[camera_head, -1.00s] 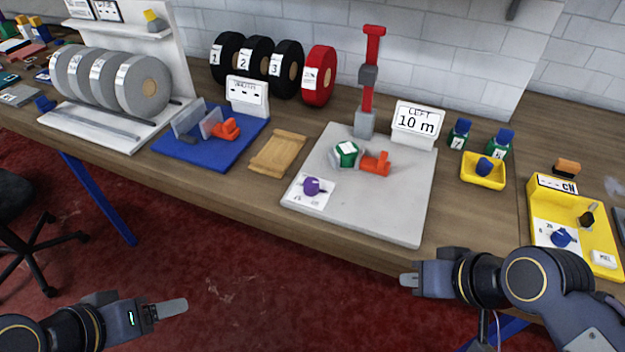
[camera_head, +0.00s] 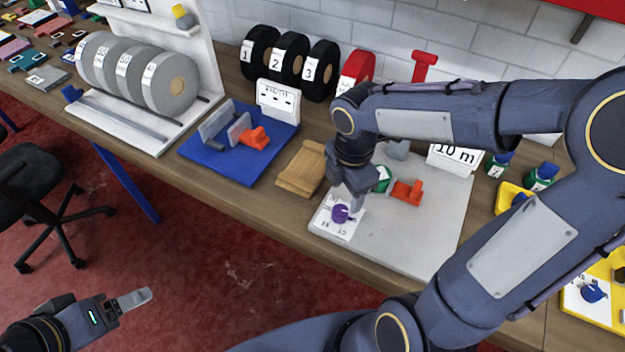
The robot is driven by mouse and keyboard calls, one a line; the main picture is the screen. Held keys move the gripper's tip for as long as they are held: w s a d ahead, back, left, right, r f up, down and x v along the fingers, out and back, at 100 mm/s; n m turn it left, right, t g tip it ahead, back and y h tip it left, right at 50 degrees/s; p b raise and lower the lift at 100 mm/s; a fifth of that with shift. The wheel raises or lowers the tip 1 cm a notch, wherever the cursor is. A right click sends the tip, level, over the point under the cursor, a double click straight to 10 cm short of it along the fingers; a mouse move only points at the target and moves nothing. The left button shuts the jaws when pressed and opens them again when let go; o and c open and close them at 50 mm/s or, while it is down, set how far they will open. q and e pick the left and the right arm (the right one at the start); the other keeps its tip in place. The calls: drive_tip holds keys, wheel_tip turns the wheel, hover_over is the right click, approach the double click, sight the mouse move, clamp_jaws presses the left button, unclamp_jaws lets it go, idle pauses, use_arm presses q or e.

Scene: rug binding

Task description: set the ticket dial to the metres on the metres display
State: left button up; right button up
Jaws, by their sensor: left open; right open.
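The purple dial (camera_head: 340,213) sits on a white marked card (camera_head: 326,226) at the front left corner of the grey board (camera_head: 420,245); its setting is too small to read. The metres display (camera_head: 455,160) at the back of the board reads 10 m, its upper part hidden by my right arm. My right gripper (camera_head: 357,200) is open, fingers pointing down, just above and right of the purple dial; I cannot tell if it touches. My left gripper (camera_head: 135,299) is open and empty, over the floor in front of the table.
An orange clamp (camera_head: 408,192) and a partly hidden green piece (camera_head: 384,178) sit on the board behind the dial. A wooden block (camera_head: 301,170) and a blue board (camera_head: 215,165) lie to the left. At right, a yellow tray (camera_head: 597,316) holds a blue dial (camera_head: 594,291).

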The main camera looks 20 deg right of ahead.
sight(340, 210)
drive_tip(key=shift+w+a+f+n, duration=0.15)
drive_tip(key=shift+w+f+n, duration=0.1)
drive_tip(key=shift+w+n, duration=0.15)
wheel_tip(340, 210, down, 8)
drive_tip(key=shift+r+b, duration=0.25)
drive_tip(key=shift+b, duration=0.05)
drive_tip(key=shift+s, duration=0.1)
drive_tip(key=c, duration=1)
drive_tip(key=shift+o, duration=0.2)
